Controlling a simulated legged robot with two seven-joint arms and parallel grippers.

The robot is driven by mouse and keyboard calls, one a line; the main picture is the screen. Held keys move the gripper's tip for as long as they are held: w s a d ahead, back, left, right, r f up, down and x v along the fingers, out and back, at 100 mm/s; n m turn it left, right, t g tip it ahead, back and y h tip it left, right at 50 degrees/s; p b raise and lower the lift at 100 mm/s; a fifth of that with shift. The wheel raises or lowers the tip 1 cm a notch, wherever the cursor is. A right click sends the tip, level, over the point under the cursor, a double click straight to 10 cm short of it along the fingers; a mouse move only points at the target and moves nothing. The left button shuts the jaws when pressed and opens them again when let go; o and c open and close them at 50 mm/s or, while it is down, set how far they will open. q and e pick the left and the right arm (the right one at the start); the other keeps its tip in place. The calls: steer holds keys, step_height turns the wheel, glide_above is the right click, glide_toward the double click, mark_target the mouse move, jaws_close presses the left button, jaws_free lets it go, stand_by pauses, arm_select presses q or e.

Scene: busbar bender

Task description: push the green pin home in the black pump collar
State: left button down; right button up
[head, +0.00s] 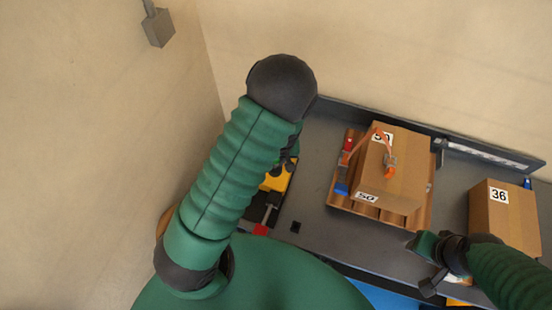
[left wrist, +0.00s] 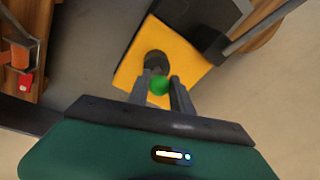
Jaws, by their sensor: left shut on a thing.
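The green pin (left wrist: 160,85) shows as a round green head between the two fingers of my left gripper (left wrist: 161,78) in the left wrist view. The gripper is shut on it. The black pump collar (left wrist: 156,62) is just beyond the pin, on a yellow block (left wrist: 190,50); the pin's lower part is hidden, so I cannot tell how deep it sits. In the head view my left arm mostly covers this spot, with the yellow block (head: 277,180) partly showing. My right gripper (head: 430,286) is at the lower right, its fingers too unclear to judge.
A wooden tray (head: 335,195) holds a cardboard box (head: 400,165), with an orange strap item on top. Another box (head: 500,220) labelled 36 stands at the right. A dark part with a grey bar (left wrist: 255,30) is close beside the yellow block.

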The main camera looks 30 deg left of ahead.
arm_select(q)
steer(key=shift+f+b, duration=0.65)
steer(key=shift+f, duration=0.35)
steer(key=c, duration=1.1)
jaws_free()
steer(key=shift+o, duration=0.2)
steer(key=shift+r, duration=0.1)
step_height(320, 180, up, 16)
steer(key=d, duration=0.3)
steer(key=shift+s+r+b, duration=0.2)
steer(key=shift+s+b, duration=0.05)
steer(key=shift+b, duration=0.1)
